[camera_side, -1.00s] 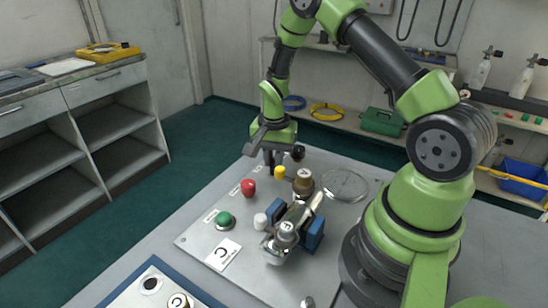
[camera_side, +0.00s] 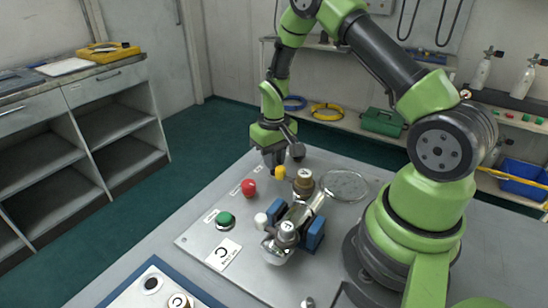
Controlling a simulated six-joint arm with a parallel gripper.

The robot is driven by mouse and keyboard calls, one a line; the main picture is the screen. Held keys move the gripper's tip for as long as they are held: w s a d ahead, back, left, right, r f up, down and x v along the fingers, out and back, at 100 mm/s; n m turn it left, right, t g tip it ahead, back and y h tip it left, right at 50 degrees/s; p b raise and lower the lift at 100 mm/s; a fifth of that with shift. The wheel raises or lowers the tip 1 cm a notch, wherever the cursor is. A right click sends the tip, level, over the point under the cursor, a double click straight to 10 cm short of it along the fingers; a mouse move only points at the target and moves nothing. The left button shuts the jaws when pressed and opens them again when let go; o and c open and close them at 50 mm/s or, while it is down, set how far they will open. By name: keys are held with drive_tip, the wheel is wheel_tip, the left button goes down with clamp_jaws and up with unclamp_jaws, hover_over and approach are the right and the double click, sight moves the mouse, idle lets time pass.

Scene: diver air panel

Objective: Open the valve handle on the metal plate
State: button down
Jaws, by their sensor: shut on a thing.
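My gripper (camera_side: 273,164) points down at the far part of the metal plate (camera_side: 325,172), just behind and left of a yellow knob (camera_side: 280,173). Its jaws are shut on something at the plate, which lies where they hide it. I take this to be the valve handle, but I cannot see its shape or how far it is turned.
A red knob (camera_side: 249,187) and a green button (camera_side: 225,220) stand in front. A brass fitting (camera_side: 303,182) and a metal cylinder between blue blocks (camera_side: 315,234) stand right of them. A round dish (camera_side: 344,185) lies behind.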

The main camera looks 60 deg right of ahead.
drive_tip(key=shift+w+n, duration=0.1)
drive_tip(key=shift+n, duration=1.1)
drive_tip(key=c, duration=1.1)
unclamp_jaws()
wheel_tip(320, 180, up, 10)
